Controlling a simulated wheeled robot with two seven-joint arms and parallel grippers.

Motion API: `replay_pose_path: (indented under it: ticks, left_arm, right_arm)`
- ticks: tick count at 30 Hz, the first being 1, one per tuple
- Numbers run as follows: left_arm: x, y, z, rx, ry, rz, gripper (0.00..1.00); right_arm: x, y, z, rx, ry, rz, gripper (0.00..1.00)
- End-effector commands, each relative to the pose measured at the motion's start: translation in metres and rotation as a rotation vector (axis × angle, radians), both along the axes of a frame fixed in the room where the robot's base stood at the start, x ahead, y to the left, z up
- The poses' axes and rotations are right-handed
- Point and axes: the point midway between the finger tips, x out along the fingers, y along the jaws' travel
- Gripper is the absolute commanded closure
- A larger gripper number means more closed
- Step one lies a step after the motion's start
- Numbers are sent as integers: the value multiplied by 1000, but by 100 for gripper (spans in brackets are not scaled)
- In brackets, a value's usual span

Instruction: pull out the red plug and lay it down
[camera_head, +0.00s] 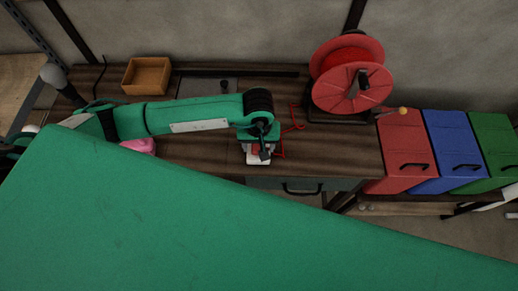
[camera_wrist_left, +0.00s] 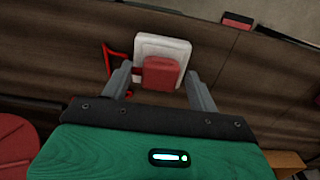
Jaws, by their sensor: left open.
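The red plug (camera_wrist_left: 161,73) sits against a white socket plate (camera_wrist_left: 174,47) on the wooden workbench. A red cord (camera_wrist_left: 113,58) shows beside it in the left wrist view. My left gripper (camera_wrist_left: 160,82) is open, with one grey finger on each side of the plug; I cannot tell whether they touch it. In the head view the left gripper (camera_head: 262,146) is above the white plate (camera_head: 259,158) near the bench's front edge, and my arm hides most of the plug. My right gripper is not in view.
A red cable reel (camera_head: 352,75) stands behind and right of the plate. A wooden box (camera_head: 147,76) is at the back left. A pink object (camera_head: 139,146) lies partly hidden at left. Red (camera_head: 403,150), blue (camera_head: 453,150) and green (camera_head: 494,150) bins stand at right.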

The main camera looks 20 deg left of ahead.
Motion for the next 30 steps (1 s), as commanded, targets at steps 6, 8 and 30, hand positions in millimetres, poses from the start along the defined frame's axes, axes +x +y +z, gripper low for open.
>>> replay_pose_path:
  ticks: [6, 8, 30]
  left_arm:
    - [0, 0, 0, 0, 0, 0, 40]
    - [0, 0, 0, 0, 0, 0, 40]
    - [0, 0, 0, 0, 0, -1, 40]
  right_arm:
    - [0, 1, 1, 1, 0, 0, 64]
    - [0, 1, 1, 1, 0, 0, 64]
    - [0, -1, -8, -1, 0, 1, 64]
